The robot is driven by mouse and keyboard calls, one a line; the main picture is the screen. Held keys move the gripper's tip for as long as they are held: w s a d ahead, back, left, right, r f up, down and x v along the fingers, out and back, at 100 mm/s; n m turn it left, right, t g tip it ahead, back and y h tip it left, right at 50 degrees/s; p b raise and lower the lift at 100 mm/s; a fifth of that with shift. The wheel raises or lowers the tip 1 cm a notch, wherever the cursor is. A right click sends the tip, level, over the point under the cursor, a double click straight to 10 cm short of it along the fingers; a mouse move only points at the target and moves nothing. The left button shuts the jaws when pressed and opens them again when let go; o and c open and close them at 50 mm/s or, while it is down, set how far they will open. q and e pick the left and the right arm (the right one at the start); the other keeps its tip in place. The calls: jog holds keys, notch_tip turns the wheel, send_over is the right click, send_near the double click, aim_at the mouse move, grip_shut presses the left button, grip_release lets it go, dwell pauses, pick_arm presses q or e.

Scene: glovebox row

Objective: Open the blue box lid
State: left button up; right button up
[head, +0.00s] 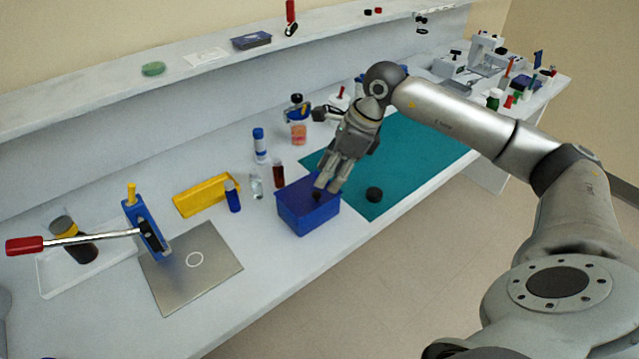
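The blue box (303,217) stands on the white bench, left of the teal mat, with its lid closed on top. My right gripper (326,187) reaches down from the upper right, with its fingertips at the lid. A small dark part, maybe a knob, shows just under the fingertips. The fingers look close together, but I cannot tell whether they grip that part. The gripper hides part of the lid's right side. My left gripper is not in view.
A black round cap (374,194) lies on the teal mat (425,150). A dark red vial (278,173), a clear vial (256,186) and a blue vial (232,196) stand left of and behind the box. A yellow tray (200,193) and a grey plate (185,278) are farther left.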

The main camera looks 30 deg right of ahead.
aim_at(317, 193)
jog(key=x, duration=0.3)
jog(key=shift+w+a+f, duration=0.1)
jog(key=shift+w+f, duration=0.05)
jog(key=shift+f, duration=0.05)
jog(key=shift+p+x, duration=0.45)
jog(key=shift+x, duration=0.75)
jog(key=shift+c, duration=0.8)
jog(key=c, duration=0.4)
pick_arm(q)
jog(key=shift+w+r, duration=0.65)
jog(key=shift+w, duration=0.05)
pick_arm(e)
grip_shut()
